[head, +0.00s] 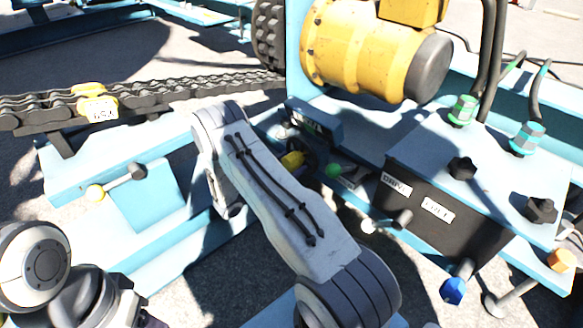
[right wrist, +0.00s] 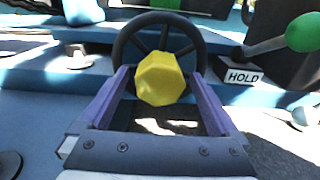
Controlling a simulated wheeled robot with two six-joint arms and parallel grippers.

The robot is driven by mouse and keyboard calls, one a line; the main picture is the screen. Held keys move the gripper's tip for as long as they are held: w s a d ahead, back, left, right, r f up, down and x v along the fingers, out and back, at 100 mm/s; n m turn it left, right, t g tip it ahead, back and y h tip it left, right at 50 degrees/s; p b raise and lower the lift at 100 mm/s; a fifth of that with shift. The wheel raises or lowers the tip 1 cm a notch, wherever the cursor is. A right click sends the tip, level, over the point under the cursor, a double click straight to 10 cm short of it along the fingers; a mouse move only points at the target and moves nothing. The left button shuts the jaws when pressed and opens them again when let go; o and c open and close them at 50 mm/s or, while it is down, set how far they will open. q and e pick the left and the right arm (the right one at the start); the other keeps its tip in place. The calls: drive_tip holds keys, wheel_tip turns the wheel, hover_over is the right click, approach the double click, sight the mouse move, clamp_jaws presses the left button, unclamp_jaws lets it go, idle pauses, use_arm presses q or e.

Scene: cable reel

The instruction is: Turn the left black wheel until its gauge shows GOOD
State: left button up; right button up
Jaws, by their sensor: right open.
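A black spoked wheel (right wrist: 160,17) with a yellow faceted knob (right wrist: 160,80) at its front stands upright in the right wrist view. My right gripper (right wrist: 158,74) is open, its two purple fingers to either side of the yellow knob in that view. I cannot tell whether they touch it or the wheel. In the head view the wheel (head: 309,163) and yellow knob (head: 292,159) are partly hidden beside my right arm. No gauge reading is legible. My left gripper (head: 145,318) is only just in view at the lower left edge.
A green-knobbed lever (head: 333,170) stands right of the wheel, near a HOLD label (right wrist: 241,75). A blue-topped black box (head: 448,213) with knobs and levers is further right. A yellow motor (head: 360,50) is behind.

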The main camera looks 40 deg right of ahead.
drive_tip(key=shift+d, duration=0.4)
clamp_jaws()
drive_tip(key=shift+a, duration=0.1)
